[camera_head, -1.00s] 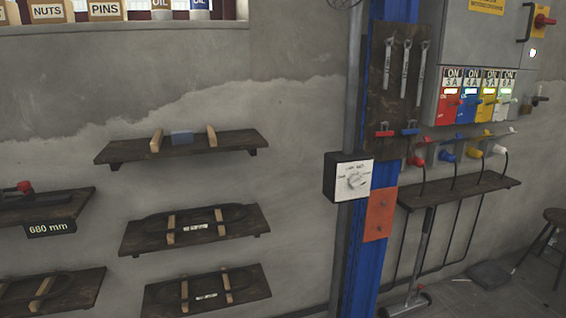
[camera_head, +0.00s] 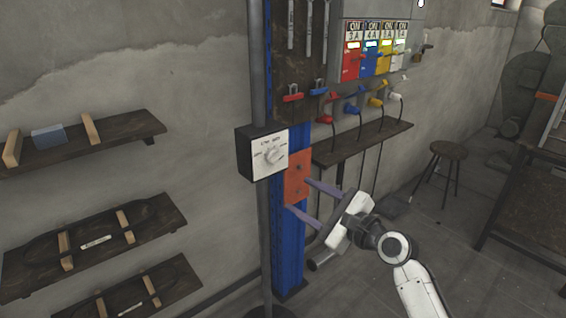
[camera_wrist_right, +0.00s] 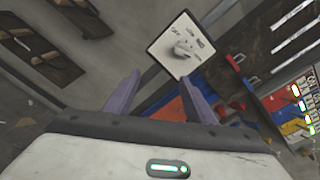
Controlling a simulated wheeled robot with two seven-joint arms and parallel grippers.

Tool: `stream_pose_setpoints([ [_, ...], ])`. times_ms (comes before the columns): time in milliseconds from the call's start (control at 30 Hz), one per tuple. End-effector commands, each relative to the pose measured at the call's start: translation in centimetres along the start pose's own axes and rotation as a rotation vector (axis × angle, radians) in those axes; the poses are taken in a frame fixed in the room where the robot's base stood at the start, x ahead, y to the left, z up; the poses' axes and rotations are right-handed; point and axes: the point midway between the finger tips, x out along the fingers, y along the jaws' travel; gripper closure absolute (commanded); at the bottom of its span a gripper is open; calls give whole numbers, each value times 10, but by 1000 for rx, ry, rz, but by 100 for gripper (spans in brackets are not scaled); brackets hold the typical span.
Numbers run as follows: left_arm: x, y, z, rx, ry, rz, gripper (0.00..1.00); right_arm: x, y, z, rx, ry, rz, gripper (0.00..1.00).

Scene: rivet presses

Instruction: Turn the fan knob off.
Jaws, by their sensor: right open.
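The fan knob (camera_head: 271,156) is a small round dial on a white-faced control box (camera_head: 285,144) fixed to a grey pipe. The fingers also show in the right wrist view (camera_wrist_right: 160,92), apart from the knob. My left gripper is out of view.
An orange plate (camera_head: 298,178) on the blue post lies just below the box. Coloured switches (camera_head: 371,52) and plugs with a narrow shelf (camera_head: 362,142) are to the right. Wall shelves (camera_head: 85,143) are at left. A stool (camera_head: 447,151) stands on the floor behind.

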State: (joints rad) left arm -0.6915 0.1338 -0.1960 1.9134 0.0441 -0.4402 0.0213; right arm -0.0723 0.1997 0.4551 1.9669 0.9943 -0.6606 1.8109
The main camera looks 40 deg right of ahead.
Motion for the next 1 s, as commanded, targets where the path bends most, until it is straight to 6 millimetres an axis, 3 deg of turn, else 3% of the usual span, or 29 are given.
stream_pose_setpoints([
  [33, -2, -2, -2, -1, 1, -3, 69, 0, -18, 11, 86, -30, -24, 50],
  [100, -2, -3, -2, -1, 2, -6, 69, -1, -33, 20, 174, -58, -41, 50],
  [200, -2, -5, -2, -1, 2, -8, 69, 2, -42, 26, 235, -79, -51, 50],
  [367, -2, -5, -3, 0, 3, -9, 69, 22, -45, 28, 244, -82, -51, 50],
  [700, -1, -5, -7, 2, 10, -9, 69, 82, -47, 31, 240, -79, -51, 50],
  [1000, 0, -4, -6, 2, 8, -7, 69, 100, -48, 32, 238, -78, -51, 50],
])
